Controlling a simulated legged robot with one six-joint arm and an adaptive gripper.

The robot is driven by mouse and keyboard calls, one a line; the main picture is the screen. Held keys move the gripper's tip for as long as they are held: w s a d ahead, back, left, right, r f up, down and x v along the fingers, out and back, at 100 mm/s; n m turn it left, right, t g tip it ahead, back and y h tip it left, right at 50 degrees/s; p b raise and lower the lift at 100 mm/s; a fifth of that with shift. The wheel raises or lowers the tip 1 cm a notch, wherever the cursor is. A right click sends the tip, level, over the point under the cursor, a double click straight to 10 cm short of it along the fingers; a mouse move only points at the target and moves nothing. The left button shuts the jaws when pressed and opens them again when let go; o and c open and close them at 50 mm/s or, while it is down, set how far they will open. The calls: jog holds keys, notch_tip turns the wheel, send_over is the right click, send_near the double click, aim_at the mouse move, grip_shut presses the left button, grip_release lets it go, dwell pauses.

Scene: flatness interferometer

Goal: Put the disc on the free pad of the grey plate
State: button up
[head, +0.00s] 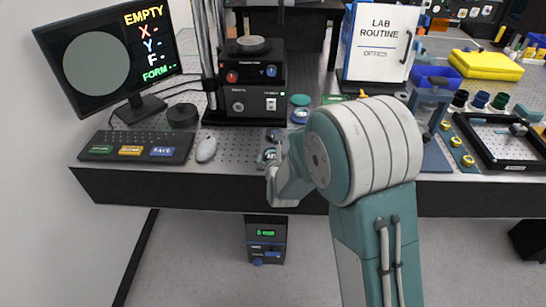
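My gripper (271,148) is small in the head view, low over the front edge of the bench, and partly hidden by my own arm. I cannot tell whether its fingers are open or shut, or whether they hold anything. I cannot tell for sure which round piece is the disc. A teal round piece (300,99) and a blue-and-white ring-like piece (300,116) lie on the bench behind my gripper. A narrow grey-blue plate (434,158) lies at the right; several yellow round pieces (455,142) stand beside it. I cannot make out a free pad.
The instrument (245,95) with a dark round stage (250,45) stands behind my gripper. A monitor (108,55) reads "EMPTY". A keyboard (135,147) and mouse (206,149) lie left.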

jog(key=shift+r, duration=0.1)
jog(key=s+d+r+n+g, duration=0.2)
jog(key=s+d+r+n, duration=0.3)
jog(key=s+n, duration=0.6)
jog(key=s+d+r+n+g+h, duration=0.1)
jog(key=s+d+r+n+g, duration=0.2)
jog(key=s+d+r+n, duration=0.3)
jog(key=s+d+r+n+g+h, duration=0.1)
jog(key=s+d+r+n+g, duration=0.2)
jog(key=s+n, duration=1.3)
notch_tip(320, 180, up, 3)
jog(key=shift+s+d+f+n, duration=0.1)
jog(key=shift+s+d+n, duration=0.4)
jog(key=shift+d, duration=0.65)
jog(key=shift+w, duration=0.2)
